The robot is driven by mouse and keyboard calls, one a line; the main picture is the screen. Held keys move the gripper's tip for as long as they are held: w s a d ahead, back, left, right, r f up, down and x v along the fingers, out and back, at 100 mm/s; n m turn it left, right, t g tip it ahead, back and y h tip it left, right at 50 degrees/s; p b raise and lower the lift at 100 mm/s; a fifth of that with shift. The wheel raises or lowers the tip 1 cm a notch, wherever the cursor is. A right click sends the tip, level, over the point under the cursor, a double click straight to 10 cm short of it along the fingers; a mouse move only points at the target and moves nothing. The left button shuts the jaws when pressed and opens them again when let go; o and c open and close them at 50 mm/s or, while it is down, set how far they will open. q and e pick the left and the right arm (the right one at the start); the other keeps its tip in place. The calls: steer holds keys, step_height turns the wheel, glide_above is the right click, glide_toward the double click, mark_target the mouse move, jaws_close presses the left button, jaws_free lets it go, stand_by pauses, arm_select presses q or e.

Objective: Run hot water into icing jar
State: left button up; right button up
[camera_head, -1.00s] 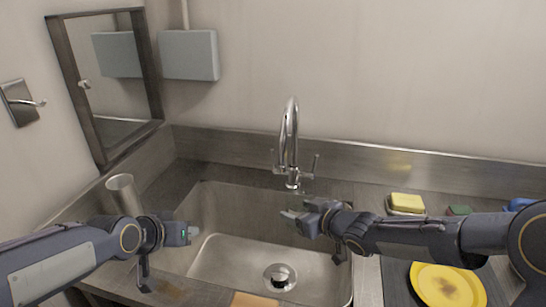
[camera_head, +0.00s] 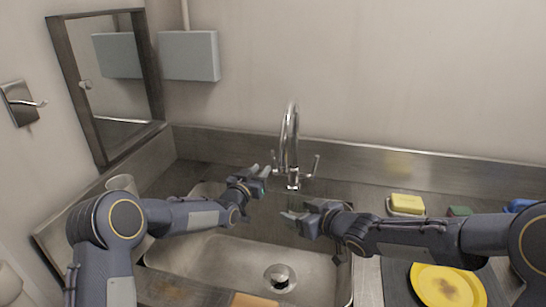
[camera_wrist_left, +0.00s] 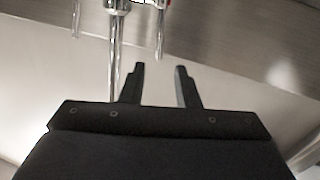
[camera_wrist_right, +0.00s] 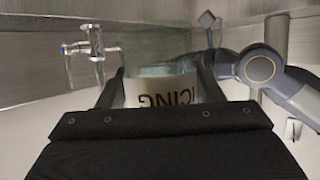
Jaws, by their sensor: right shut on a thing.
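The icing jar (camera_wrist_right: 160,92), clear with a pale label reading ICING, is between the fingers of my right gripper (camera_wrist_right: 160,90). My right gripper is shut on it; in the head view I cannot make the jar out clearly. That gripper (camera_head: 297,220) is over the sink, in front of and below the chrome tap (camera_head: 291,140). The tap has a lever on each side. My left gripper (camera_head: 264,178) is open and empty beside the left lever (camera_head: 274,160). In the left wrist view, its fingers (camera_wrist_left: 158,82) are apart, below a lever (camera_wrist_left: 160,32) with a red mark.
The steel sink (camera_head: 215,255) lies below both grippers, its drain (camera_head: 279,277) bare. A cup (camera_head: 122,184) stands at the left, partly behind my left arm.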

mark_target(273, 156)
arm_select(q)
steer(key=x, duration=1)
steer(key=shift+w, duration=0.15)
steer(key=shift+c, duration=0.4)
jaws_close()
